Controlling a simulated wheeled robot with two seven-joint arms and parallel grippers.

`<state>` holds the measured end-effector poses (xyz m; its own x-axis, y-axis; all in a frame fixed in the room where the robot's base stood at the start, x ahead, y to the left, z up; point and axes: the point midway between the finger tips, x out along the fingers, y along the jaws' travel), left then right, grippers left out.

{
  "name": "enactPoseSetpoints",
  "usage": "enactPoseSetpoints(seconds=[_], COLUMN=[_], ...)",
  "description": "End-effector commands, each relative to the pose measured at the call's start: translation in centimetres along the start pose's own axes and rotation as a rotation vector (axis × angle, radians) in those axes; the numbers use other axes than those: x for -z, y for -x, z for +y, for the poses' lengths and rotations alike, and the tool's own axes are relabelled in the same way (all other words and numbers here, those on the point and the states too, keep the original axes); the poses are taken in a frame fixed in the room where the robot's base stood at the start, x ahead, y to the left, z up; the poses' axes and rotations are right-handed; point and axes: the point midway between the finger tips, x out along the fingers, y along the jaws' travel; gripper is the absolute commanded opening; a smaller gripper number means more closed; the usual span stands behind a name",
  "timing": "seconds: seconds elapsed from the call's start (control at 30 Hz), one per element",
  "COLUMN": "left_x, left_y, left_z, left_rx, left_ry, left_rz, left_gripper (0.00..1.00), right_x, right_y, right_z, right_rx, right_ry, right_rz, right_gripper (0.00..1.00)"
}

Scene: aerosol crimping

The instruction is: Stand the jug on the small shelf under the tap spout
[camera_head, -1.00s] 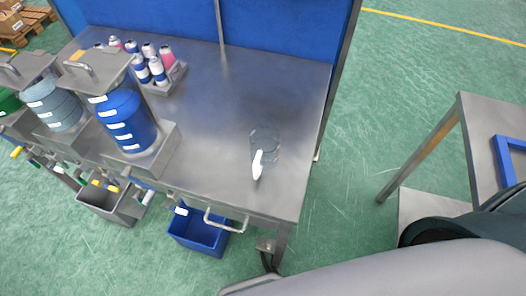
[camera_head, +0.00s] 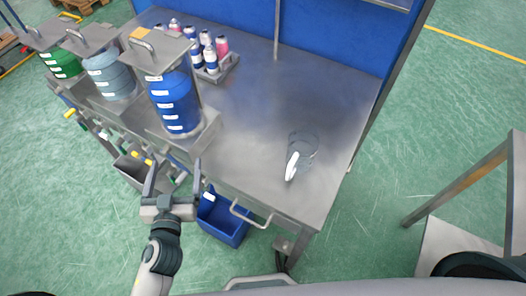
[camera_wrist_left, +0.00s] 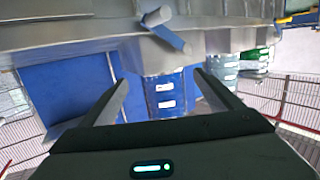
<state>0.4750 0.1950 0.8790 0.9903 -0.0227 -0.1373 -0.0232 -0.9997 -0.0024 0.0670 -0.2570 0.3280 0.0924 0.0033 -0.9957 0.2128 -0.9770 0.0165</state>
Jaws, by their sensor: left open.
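The jug (camera_head: 308,147) is clear, with a white handle (camera_head: 292,166) toward the front left. My left gripper (camera_head: 173,178) is open and empty in front of the bench's front edge, well left of the jug. In the left wrist view my open fingers (camera_wrist_left: 158,82) frame a blue tank (camera_wrist_left: 164,95) beyond them. Taps with coloured handles, one yellow (camera_head: 141,156), line the bench front. A grey open-topped holder (camera_head: 133,170) hangs below them; I cannot tell if it is the small shelf. My right gripper is not in view.
Blue (camera_head: 175,102), grey (camera_head: 112,77) and green tanks stand along the bench's left side. A tray (camera_head: 222,74) of small bottles sits behind. A blue bin (camera_head: 225,219) and a rail handle (camera_head: 250,214) are at the front. The bench around the jug is clear.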

Motion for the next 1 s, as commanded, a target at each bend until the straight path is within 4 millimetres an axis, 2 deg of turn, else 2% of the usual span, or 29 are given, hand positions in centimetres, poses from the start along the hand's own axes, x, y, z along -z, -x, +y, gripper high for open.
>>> enactPoseSetpoints(seconds=[0.03,0.1,0.27,0.4,0.53,0.7,1.0], left_x=[1.5,3.1,5.3,5.0,3.4,1.6,1.2], left_y=[-0.1,0.1,0.9,2.8,4.7,6.3,6.6], left_z=[1.0,2.8,8.0,13.6,17.4,19.7,20.1], left_rx=[-0.039,-0.107,-0.317,-0.557,-0.741,-0.863,-0.886], left_ry=[0.003,0.007,0.006,-0.013,-0.036,-0.055,-0.059], left_rz=[0.051,0.114,0.219,0.240,0.200,0.143,0.128], left_gripper=[0.85,0.85,0.85,0.85,0.85,0.85,0.85], right_x=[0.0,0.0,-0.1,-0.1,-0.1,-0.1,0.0], right_y=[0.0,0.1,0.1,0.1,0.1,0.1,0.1], right_z=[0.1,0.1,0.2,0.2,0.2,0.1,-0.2], right_rx=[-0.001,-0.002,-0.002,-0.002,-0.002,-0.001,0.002], right_ry=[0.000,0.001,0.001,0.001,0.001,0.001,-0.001], right_rz=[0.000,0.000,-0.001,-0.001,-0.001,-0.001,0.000], right_gripper=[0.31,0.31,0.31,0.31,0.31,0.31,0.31])
